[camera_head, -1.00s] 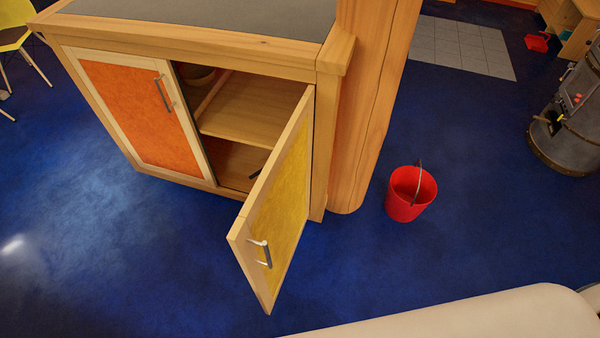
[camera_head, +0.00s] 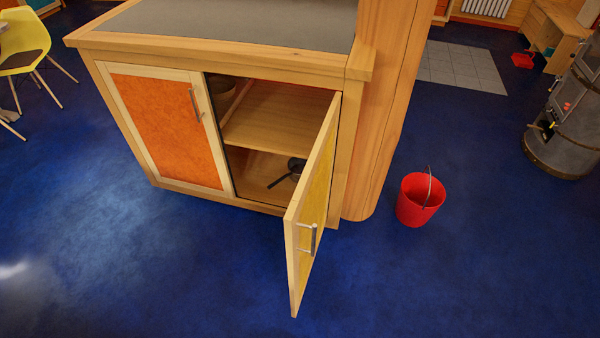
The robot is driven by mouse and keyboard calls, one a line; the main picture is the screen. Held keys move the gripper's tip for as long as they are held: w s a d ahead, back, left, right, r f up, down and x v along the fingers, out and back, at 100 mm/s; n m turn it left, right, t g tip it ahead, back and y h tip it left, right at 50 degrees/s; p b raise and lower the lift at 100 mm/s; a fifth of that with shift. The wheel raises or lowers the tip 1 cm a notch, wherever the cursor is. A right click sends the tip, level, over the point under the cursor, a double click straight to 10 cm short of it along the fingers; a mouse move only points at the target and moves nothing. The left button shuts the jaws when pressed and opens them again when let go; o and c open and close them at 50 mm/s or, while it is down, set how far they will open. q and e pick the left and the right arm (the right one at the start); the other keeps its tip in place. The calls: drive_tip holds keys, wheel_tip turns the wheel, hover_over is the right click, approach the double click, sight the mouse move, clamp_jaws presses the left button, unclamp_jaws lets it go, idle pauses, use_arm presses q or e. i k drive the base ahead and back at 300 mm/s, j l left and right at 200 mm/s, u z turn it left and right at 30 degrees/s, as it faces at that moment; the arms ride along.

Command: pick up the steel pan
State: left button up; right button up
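A dark pan (camera_head: 296,166), which looks like the steel pan, sits on the lower shelf of the wooden cabinet (camera_head: 345,150). Its handle (camera_head: 279,181) points toward the front left. The open yellow door (camera_head: 318,195) hides part of the pan's right side. The orange door (camera_head: 165,125) on the left is shut. Neither of my grippers shows in the view.
A red bucket (camera_head: 418,202) stands on the blue floor right of the cabinet and its wooden post (camera_head: 382,110). The yellow door juts out toward me. A grey stove (camera_head: 572,125) is at the right and a yellow chair (camera_head: 28,55) at the far left. The floor in front is clear.

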sight(295, 166)
drive_tip(key=i+j+z, duration=0.1)
drive_tip(key=j, duration=0.2)
drive_tip(key=i+j+z, duration=0.25)
drive_tip(key=j+z, duration=0.15)
drive_tip(key=i+j+z, duration=0.15)
drive_tip(key=j+z, duration=0.2)
drive_tip(key=j, duration=0.25)
drive_tip(key=i+j+z, duration=0.1)
drive_tip(key=j+z, duration=0.3)
drive_tip(key=j, duration=0.15)
drive_tip(key=j+z, duration=0.35)
drive_tip(key=j, duration=0.25)
